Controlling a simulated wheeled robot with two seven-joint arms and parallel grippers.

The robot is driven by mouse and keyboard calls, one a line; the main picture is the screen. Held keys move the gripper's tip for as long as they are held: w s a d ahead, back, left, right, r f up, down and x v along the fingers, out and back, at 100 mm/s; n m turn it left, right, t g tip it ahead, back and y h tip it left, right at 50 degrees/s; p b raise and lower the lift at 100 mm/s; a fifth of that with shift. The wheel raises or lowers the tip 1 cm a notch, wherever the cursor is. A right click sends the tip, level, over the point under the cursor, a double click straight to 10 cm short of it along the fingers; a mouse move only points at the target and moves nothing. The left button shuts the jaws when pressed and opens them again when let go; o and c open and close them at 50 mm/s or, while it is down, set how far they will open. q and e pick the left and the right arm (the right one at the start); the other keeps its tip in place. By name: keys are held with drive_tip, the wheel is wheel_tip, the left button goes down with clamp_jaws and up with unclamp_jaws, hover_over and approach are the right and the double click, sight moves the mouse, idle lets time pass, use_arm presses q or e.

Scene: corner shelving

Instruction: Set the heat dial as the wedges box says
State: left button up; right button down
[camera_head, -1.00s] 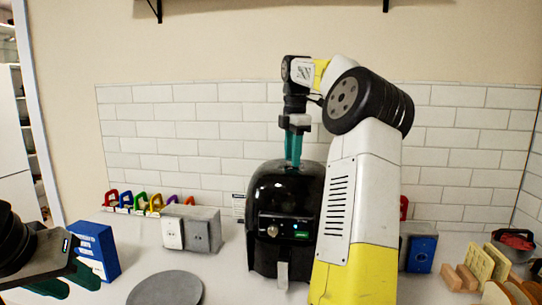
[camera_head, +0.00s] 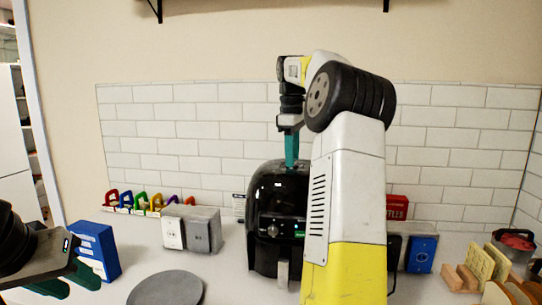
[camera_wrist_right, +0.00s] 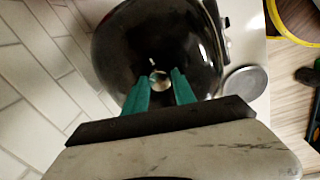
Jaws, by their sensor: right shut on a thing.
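A black rounded cooker (camera_head: 264,200) stands on the counter, partly hidden by my right arm. A small round dial (camera_head: 272,230) is on its front, beside a lit green display (camera_head: 299,234). My right gripper (camera_head: 291,164) points down at the cooker's top. In the wrist view its teal fingers (camera_wrist_right: 160,85) are shut on a small silver knob (camera_wrist_right: 159,78) there. A blue box (camera_head: 94,250) stands at the left and a red box (camera_head: 397,206) stands behind my arm; I cannot tell which is the wedges box. My left gripper (camera_head: 68,280) is open and empty at the lower left.
A grey outlet block (camera_head: 192,229) and several coloured clips (camera_head: 140,201) stand left of the cooker. A round grey plate (camera_head: 166,289) lies in front. A blue-fronted block (camera_head: 421,253) and wooden racks with slices (camera_head: 487,268) are at the right.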

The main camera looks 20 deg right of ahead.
drive_tip(key=m, duration=0.3)
drive_tip(key=shift+m, duration=0.3)
drive_tip(key=m, duration=0.3)
drive_tip(key=shift+w+a+m, duration=0.1)
drive_tip(key=shift+m, duration=0.2)
drive_tip(key=m+g, duration=0.1)
drive_tip(key=m, duration=1.1)
drive_tip(key=shift+w+m, duration=0.1)
drive_tip(key=shift+m, duration=0.3)
drive_tip(key=m, duration=0.6)
drive_tip(key=shift+y, duration=0.3)
drive_tip(key=shift+m, duration=0.4)
drive_tip(key=c, duration=1)
unclamp_jaws()
drive_tip(key=shift+c, duration=0.2)
